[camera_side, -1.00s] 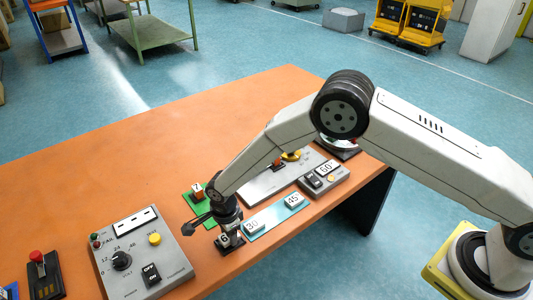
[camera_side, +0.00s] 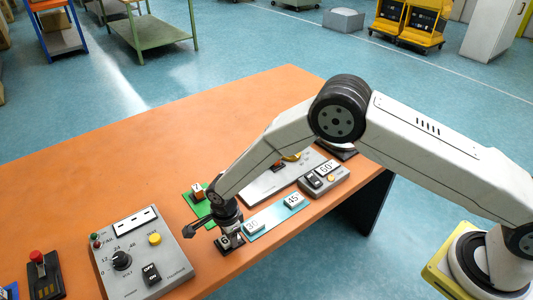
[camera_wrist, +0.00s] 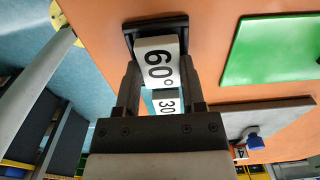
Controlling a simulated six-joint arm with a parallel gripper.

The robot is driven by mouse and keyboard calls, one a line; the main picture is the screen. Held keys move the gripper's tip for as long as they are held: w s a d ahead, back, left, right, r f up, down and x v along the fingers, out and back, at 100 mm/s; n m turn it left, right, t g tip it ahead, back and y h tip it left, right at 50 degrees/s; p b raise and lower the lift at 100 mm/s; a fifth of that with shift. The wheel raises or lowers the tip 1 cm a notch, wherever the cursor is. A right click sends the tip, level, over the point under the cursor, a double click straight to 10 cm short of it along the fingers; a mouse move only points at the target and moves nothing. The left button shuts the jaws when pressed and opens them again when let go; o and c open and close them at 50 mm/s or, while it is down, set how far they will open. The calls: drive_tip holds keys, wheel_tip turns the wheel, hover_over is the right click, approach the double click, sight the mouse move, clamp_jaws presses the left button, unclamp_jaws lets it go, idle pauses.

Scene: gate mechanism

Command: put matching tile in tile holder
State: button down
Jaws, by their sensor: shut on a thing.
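My gripper (camera_side: 230,238) is shut on the white 60° tile (camera_wrist: 158,62), with a finger on each side of it in the wrist view. The black tile holder (camera_wrist: 155,24) is around the far end of the tile there; the tile is at the holder, but I cannot tell whether it is fully seated. In the side view the holder (camera_side: 232,250) is partly hidden by my gripper. The 30 tile (camera_side: 254,227) and the 45° tile (camera_side: 293,200) lie on a light blue tray (camera_side: 275,218). A grey box (camera_side: 318,185) shows 60° on its display.
A grey control panel (camera_side: 130,270) with a knob and switch is to the left. The table's front edge is close by; the table's back left is clear.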

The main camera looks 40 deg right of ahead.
drive_tip(key=shift+f, duration=0.15)
idle(0.5)
drive_tip(key=shift+c, duration=0.5)
unclamp_jaws()
drive_tip(key=shift+r, duration=3.9)
drive_tip(key=shift+d, duration=0.1)
